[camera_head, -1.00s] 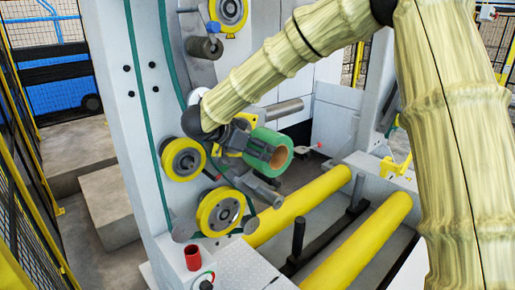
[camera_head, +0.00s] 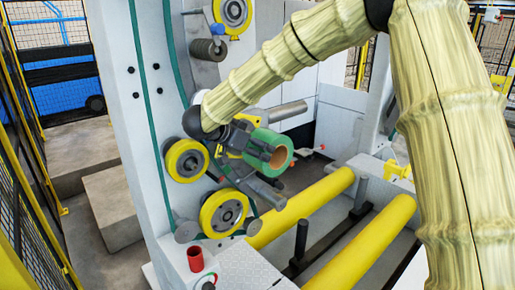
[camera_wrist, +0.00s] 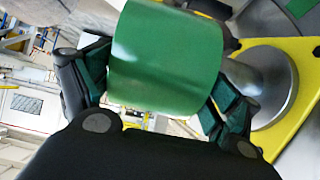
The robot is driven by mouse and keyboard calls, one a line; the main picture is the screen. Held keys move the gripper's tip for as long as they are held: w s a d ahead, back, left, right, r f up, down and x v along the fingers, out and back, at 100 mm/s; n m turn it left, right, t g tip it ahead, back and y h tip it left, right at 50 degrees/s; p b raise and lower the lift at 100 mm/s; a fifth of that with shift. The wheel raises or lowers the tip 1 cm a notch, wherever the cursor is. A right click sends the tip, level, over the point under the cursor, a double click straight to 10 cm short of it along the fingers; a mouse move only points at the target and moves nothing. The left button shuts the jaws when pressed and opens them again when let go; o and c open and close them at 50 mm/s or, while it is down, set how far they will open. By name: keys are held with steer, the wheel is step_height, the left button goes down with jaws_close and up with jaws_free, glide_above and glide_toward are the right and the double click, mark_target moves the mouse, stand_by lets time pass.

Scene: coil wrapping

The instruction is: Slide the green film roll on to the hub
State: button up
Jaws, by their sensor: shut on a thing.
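The green film roll (camera_head: 262,135) has a brown hollow core, and its open end faces the front right in the head view. My gripper (camera_head: 246,145) is shut on it from the left. In the wrist view, the roll (camera_wrist: 165,62) fills the space between the two dark finger pads of my gripper (camera_wrist: 158,88). A grey cylinder (camera_wrist: 240,74) shows just right of the roll, by a round grey disc in a yellow plate. I cannot tell whether this cylinder is the hub, or whether the roll is on it; the roll's far end is hidden.
Two yellow-rimmed wheels (camera_head: 186,160) (camera_head: 224,212) sit left of and below the roll on the white machine panel (camera_head: 128,120). A grey shaft (camera_head: 288,112) sticks out behind the roll. Yellow rollers (camera_head: 318,203) lie below right.

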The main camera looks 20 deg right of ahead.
steer(key=w+a, duration=0.2)
steer(key=w, duration=0.5)
steer(key=shift+w+a, duration=0.15)
steer(key=shift+a, duration=0.1)
stand_by(3.8)
steer(key=o, duration=1.8)
steer(key=shift+r, duration=0.15)
steer(key=shift+o, duration=0.2)
steer(key=shift+a, duration=0.1)
steer(key=v, duration=1.2)
